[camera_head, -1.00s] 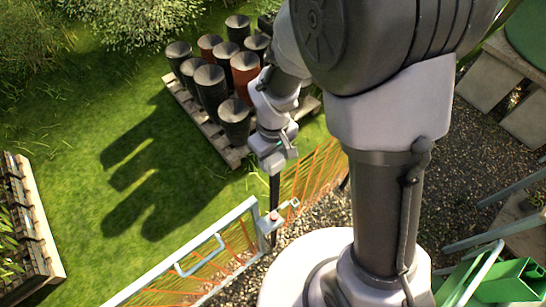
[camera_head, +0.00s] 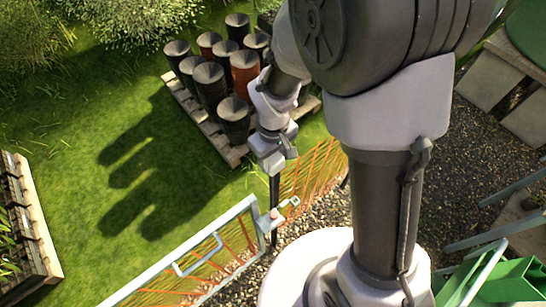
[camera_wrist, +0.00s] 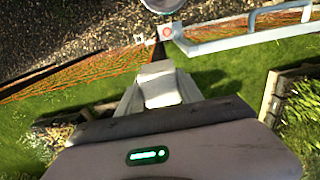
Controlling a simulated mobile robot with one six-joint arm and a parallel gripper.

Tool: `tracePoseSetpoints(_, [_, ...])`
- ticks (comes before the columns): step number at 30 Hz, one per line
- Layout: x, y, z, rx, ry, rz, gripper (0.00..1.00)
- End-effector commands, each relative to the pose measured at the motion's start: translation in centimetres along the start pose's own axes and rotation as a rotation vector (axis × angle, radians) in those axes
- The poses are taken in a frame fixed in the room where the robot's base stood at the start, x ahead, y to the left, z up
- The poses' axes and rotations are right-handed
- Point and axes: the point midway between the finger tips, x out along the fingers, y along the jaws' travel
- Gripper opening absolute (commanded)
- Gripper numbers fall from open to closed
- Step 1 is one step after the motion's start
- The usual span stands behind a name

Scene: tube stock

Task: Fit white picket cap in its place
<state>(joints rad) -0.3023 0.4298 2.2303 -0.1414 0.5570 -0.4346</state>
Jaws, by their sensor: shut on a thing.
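My gripper (camera_head: 274,162) hangs over the dark stake (camera_head: 274,190) at the gate end of the orange mesh fence. In the wrist view a pale, blocky piece (camera_wrist: 160,84), which looks like the white picket cap, sits between my gripper's fingers (camera_wrist: 160,96), and they are shut on it. In the head view the cap cannot be told apart from my gripper. The dark stake also shows just beyond the pale piece in the wrist view (camera_wrist: 160,52). Its top is hidden, so I cannot tell whether the cap touches it.
A grey metal gate (camera_head: 185,252) with a latch stands close beside the stake. Orange mesh (camera_head: 316,170) runs behind it. A pallet (camera_head: 196,118) of dark and rust-coloured tubes stands on the grass. Slatted timber (camera_head: 40,235) is at left. Green objects (camera_head: 510,283) are at lower right.

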Motion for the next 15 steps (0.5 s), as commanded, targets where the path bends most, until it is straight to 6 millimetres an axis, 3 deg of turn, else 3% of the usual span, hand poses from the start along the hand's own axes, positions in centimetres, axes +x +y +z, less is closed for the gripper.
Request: tracePoseSetpoints(15, [3.2,0.0,0.0,0.0,0.0,0.0,0.05])
